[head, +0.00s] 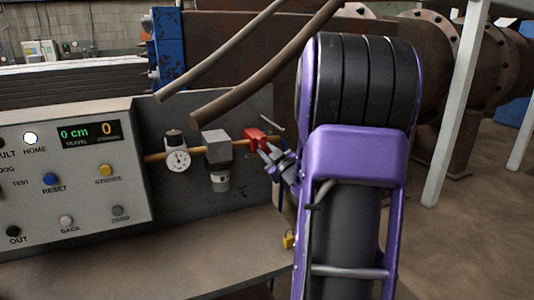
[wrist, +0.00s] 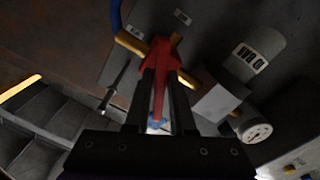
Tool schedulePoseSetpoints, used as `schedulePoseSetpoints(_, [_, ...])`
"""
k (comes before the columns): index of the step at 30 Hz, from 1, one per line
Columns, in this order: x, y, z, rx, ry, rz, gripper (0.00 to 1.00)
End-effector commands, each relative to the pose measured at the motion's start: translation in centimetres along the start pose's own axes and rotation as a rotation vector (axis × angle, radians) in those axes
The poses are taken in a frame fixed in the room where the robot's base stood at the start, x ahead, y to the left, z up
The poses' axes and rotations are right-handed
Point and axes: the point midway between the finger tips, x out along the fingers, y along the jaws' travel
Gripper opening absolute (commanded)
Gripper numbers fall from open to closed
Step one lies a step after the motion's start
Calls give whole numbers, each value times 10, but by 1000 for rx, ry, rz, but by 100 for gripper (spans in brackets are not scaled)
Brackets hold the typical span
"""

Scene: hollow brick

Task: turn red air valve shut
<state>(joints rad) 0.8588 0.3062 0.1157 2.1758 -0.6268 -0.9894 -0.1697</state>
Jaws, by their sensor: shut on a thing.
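The red air valve (head: 256,135) sits on a brass-coloured pipe at the right end of the grey back panel. In the wrist view its red handle (wrist: 160,88) runs lengthwise between the two dark fingers. My gripper (head: 268,155) is at the valve from the right and front, shut on the red handle. In the wrist view my gripper (wrist: 162,105) has a finger on each side of the handle. In the head view the handle's lower part is partly hidden by the fingers.
A pressure gauge (head: 177,158) and a grey filter unit (head: 217,148) sit left of the valve on the same pipe. A control panel (head: 70,175) with several buttons is further left. A yellow padlock (head: 289,239) hangs below. Two brown bars (head: 262,62) slant above the panel.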

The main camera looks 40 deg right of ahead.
Motion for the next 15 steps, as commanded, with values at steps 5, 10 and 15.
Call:
schedulePoseSetpoints(5, [0,0,-2,160,3,0,0])
schedulePoseSetpoints(10, [1,0,-2,296,3,0,0])
schedulePoseSetpoints(15, [0,1,-2,403,4,0,0])
